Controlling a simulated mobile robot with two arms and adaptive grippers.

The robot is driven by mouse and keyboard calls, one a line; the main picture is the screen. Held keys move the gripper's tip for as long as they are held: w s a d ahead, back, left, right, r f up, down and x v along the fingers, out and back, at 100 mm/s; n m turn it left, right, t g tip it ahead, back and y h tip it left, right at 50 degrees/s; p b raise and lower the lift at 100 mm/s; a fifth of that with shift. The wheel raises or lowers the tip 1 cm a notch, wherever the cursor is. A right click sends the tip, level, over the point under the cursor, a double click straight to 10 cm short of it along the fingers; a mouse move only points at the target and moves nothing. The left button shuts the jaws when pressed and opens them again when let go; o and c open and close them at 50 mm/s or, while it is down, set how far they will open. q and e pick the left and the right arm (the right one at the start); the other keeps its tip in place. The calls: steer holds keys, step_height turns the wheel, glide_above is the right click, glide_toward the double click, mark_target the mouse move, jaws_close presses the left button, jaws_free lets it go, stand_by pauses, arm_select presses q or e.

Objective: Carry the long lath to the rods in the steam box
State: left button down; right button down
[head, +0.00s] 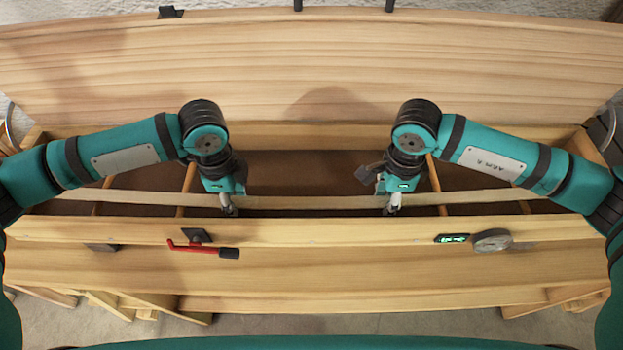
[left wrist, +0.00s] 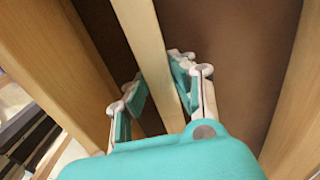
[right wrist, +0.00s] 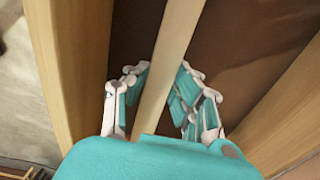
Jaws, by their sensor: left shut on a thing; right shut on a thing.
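The long lath (head: 310,202) is a pale, thin wooden strip lying lengthwise inside the open steam box (head: 320,232), near its front wall. My left gripper (head: 229,207) is shut on the lath left of its middle, and my right gripper (head: 390,207) is shut on it right of its middle. The lath also runs between the fingers in the left wrist view (left wrist: 150,45) and the right wrist view (right wrist: 172,55). Thin rods cross the box, including a left rod (head: 187,178) and a right rod (head: 434,175). The lath passes over them; I cannot tell whether it touches.
The box lid (head: 310,60) stands open behind. The front carries a red-handled latch (head: 200,247), a small green display (head: 452,238) and a round gauge (head: 492,240). The box floor (head: 310,170) between my arms looks clear.

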arm_select(q)
steer(key=c, duration=1.6)
jaws_free()
steer(key=shift+s+f, duration=0.2)
steer(key=shift+f, duration=0.05)
arm_select(e)
steer(key=c, duration=1.6)
jaws_free()
steer(key=shift+s+f, duration=0.2)
steer(key=shift+f, duration=0.05)
arm_select(q)
steer(key=o, duration=0.5)
steer(key=shift+w, duration=0.25)
arm_select(e)
steer(key=o, duration=0.5)
steer(key=shift+w, duration=0.25)
arm_select(q)
steer(key=shift+r, duration=0.15)
arm_select(e)
steer(key=shift+r, duration=0.1)
arm_select(q)
steer(key=shift+r, duration=0.2)
arm_select(e)
steer(key=shift+r, duration=0.2)
arm_select(q)
step_height(320, 180, up, 11)
steer(key=shift+r, duration=0.2)
arm_select(e)
step_height(320, 180, up, 12)
steer(key=shift+f, duration=0.2)
